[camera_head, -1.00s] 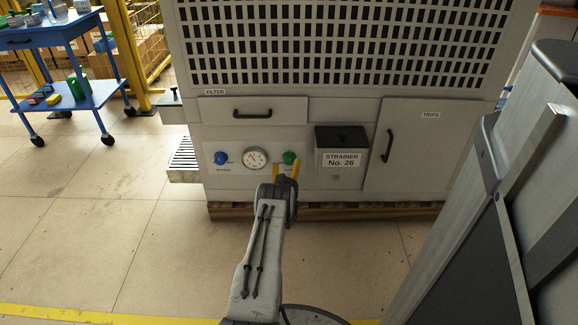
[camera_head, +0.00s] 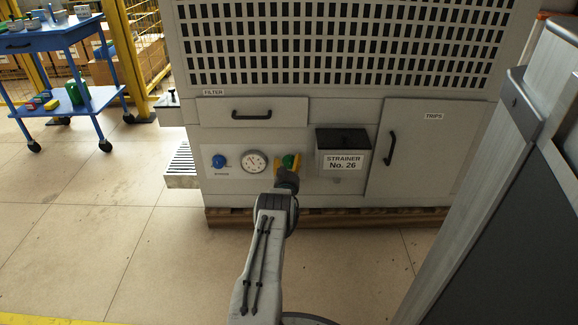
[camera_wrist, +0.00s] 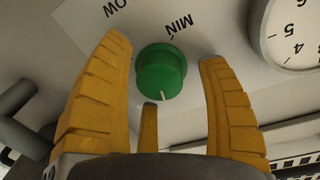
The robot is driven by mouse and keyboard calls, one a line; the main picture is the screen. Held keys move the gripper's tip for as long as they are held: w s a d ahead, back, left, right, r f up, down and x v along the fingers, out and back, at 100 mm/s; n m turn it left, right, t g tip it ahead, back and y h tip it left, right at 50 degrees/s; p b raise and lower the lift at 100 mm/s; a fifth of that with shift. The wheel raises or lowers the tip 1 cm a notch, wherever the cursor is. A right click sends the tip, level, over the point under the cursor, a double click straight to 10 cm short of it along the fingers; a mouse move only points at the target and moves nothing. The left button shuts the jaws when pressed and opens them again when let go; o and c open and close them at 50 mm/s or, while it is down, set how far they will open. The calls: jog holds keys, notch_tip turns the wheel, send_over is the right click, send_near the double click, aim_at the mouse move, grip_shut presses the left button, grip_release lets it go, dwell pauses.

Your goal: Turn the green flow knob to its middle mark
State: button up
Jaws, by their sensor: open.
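The green flow knob (camera_wrist: 161,72) is on the light panel in the wrist view, with a pale pointer line on its lower side. In the head view the knob (camera_head: 288,160) is partly hidden by my yellow fingers. My gripper (camera_wrist: 165,75) is open, with one finger left of the knob, one right of it and a third below. The side fingers stand apart from the knob with gaps. My gripper also shows in the head view (camera_head: 288,165). The word MIN and part of another word are printed near the knob; the middle mark cannot be made out.
A round gauge (camera_head: 254,161) and a blue knob (camera_head: 219,161) are left of the green knob. A black strainer box (camera_head: 342,140) is close on its right. A drawer handle (camera_head: 252,115) is above. Open floor lies in front of the cabinet; a blue cart (camera_head: 70,108) stands far left.

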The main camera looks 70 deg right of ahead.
jog(key=shift+c, duration=0.2)
jog(key=c, duration=1.2)
jog(key=shift+n+b, duration=0.35)
jog(key=shift+n, duration=0.05)
jog(key=shift+r+n, duration=0.1)
jog(key=shift+n, duration=0.5)
jog(key=o, duration=1.2)
jog(key=shift+o, duration=0.2)
jog(key=shift+a, duration=0.1)
jog(key=v, duration=1.1)
jog(key=shift+a+f, duration=0.25)
jog(key=shift+a, duration=0.1)
